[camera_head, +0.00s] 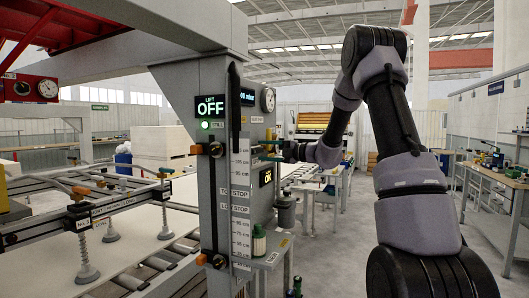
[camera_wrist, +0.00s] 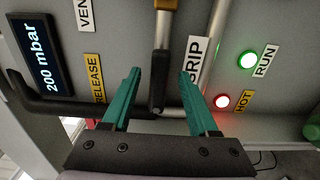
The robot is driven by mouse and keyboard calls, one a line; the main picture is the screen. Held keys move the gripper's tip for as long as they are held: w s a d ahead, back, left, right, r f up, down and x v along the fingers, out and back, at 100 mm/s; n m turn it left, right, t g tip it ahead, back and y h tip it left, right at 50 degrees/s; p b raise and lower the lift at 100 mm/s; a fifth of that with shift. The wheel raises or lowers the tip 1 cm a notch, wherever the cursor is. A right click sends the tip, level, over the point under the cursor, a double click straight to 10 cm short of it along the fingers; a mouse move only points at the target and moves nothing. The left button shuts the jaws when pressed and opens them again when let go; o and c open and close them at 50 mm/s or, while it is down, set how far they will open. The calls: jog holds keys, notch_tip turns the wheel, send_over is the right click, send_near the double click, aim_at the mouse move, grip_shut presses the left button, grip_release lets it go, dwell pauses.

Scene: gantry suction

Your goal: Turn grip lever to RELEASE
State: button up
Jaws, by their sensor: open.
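The grip lever (camera_wrist: 162,38) has a metal shaft with an orange end at the top edge of the wrist view and a dark lower end. It lies between the RELEASE label (camera_wrist: 94,78) on the left and the GRIP label (camera_wrist: 194,62) on the right. My gripper (camera_wrist: 158,74) is open, its teal fingers on either side of the lever in the picture, with gaps showing. I cannot tell whether the fingertips reach the lever's depth. In the head view my gripper (camera_head: 271,149) is at the right side of the grey column; the lever is not clear there.
A dark bent bar (camera_wrist: 60,108) crosses left of the fingers. A 200 mbar display (camera_wrist: 43,58), a green lamp (camera_wrist: 247,60) and a red lamp (camera_wrist: 222,101) are on the panel. A roller table stands left.

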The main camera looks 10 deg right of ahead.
jog(key=shift+w+a, duration=0.15)
jog(key=shift+a, duration=0.1)
grip_shut()
dwell(1.4)
